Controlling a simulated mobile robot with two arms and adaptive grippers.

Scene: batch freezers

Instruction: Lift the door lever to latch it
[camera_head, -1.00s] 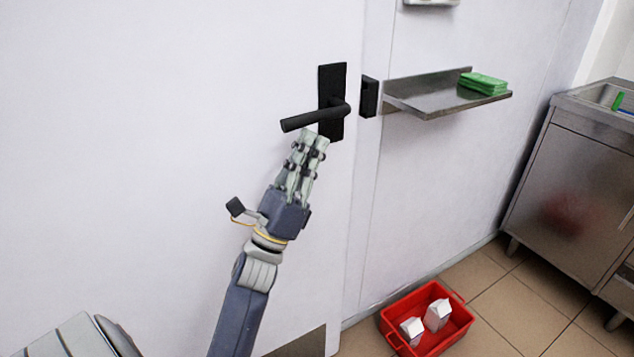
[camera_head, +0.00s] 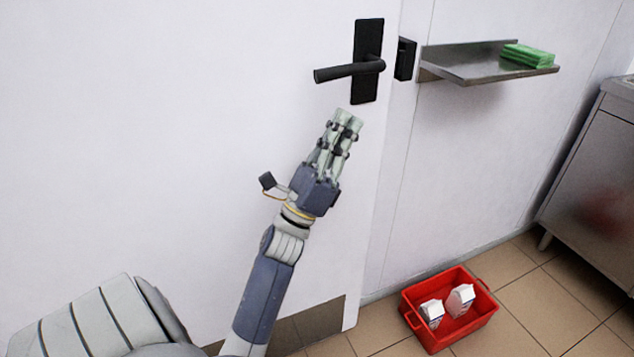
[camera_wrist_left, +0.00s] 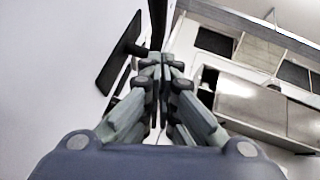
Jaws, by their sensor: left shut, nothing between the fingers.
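The black door lever (camera_head: 345,73) points left and slopes slightly down toward its free end, on a black upright plate (camera_head: 367,88) near the right edge of the white door (camera_head: 230,150). My left gripper (camera_head: 347,115) is shut and empty, its fingers pointing up just below the lever with a visible gap. In the left wrist view, the shut fingertips (camera_wrist_left: 163,60) show in front of the dark lever (camera_wrist_left: 157,20), with the plate (camera_wrist_left: 120,55) to the left. My right gripper is not in view.
A black box (camera_head: 405,60) is on the frame beside the door. A steel wall shelf (camera_head: 470,66) with green items (camera_head: 527,56) is to the right. A red crate (camera_head: 475,325) with white cartons is on the floor, and a steel cabinet (camera_head: 595,180) stands far right.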

